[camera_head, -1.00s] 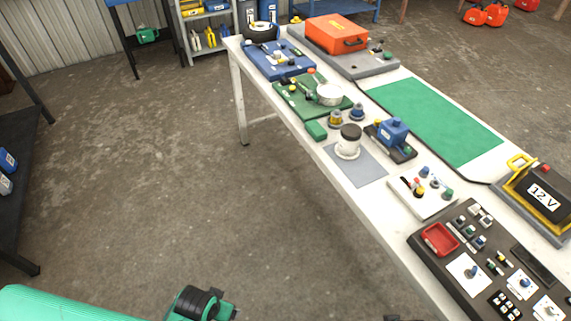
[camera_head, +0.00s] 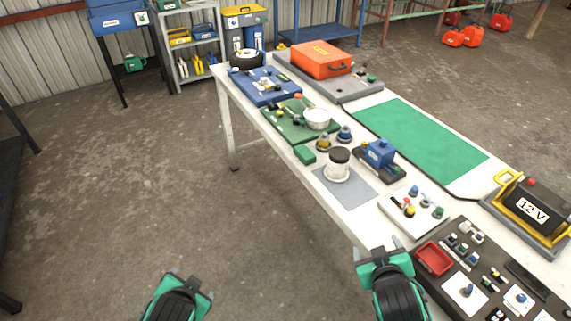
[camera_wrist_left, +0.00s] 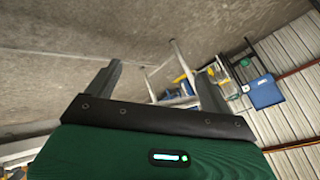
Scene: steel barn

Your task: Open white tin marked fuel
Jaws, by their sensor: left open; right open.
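A white tin with a black lid (camera_head: 338,166) stands upright on a grey mat (camera_head: 352,190) near the table's left edge; its marking is too small to read. The lid is on it. My right gripper (camera_head: 378,247) is open and empty at the table's near left edge, below and to the right of the tin in the picture. My left gripper (camera_head: 188,282) is open and empty over the floor, left of the table. Its two spread fingers also show in the left wrist view (camera_wrist_left: 160,70), with nothing between them; the tin is not in that view.
On the white table (camera_head: 228,110), a blue device (camera_head: 379,153) stands right of the tin, and a green board (camera_head: 290,125) with a white round dish (camera_head: 316,119) lies behind. A small parts board (camera_head: 412,212) and red tray (camera_head: 433,258) are nearer. A green mat (camera_head: 425,140) is clear.

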